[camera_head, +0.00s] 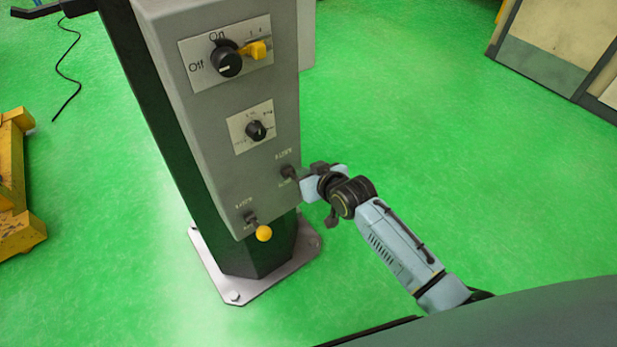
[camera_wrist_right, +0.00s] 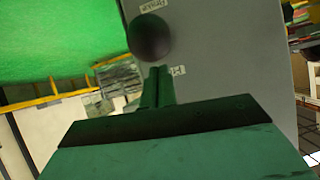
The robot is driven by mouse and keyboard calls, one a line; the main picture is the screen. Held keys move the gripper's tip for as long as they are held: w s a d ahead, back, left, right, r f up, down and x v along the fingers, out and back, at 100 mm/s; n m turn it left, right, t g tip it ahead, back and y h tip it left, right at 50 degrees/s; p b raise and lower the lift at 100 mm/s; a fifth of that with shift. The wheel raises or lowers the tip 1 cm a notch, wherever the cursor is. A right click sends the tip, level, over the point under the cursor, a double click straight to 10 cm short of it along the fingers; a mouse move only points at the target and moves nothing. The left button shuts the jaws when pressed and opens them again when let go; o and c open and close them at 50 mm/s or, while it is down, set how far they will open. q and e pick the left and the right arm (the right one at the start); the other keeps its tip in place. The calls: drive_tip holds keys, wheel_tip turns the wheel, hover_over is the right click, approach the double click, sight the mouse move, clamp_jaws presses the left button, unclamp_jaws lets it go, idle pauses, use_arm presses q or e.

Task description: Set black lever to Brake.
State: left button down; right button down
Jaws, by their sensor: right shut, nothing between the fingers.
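The black lever (camera_head: 289,172) sits low on the right side of the grey control panel (camera_head: 215,150), with small labels above and below it. Its round black knob (camera_wrist_right: 150,37) shows large in the right wrist view, between two labels. My right gripper (camera_head: 302,182) is at the panel's lower right edge, close beside the lever and partly covering it. In the wrist view its fingers (camera_wrist_right: 158,82) are together and empty, just below the knob. I cannot tell whether they touch it. My left gripper is not in view.
A yellow-knobbed lever (camera_head: 263,233) is at the panel's lower left. A large rotary switch (camera_head: 226,60) and a smaller dial (camera_head: 256,130) sit higher. The panel's column stands on a bolted base plate (camera_head: 235,296). Green floor (camera_head: 400,110) is free to the right.

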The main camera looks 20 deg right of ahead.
drive_tip(key=shift+s+d+f, duration=0.1)
drive_tip(key=shift+s+f, duration=0.3)
drive_tip(key=shift+s, duration=0.05)
drive_tip(key=shift+s+f, duration=0.1)
drive_tip(key=shift+f, duration=0.05)
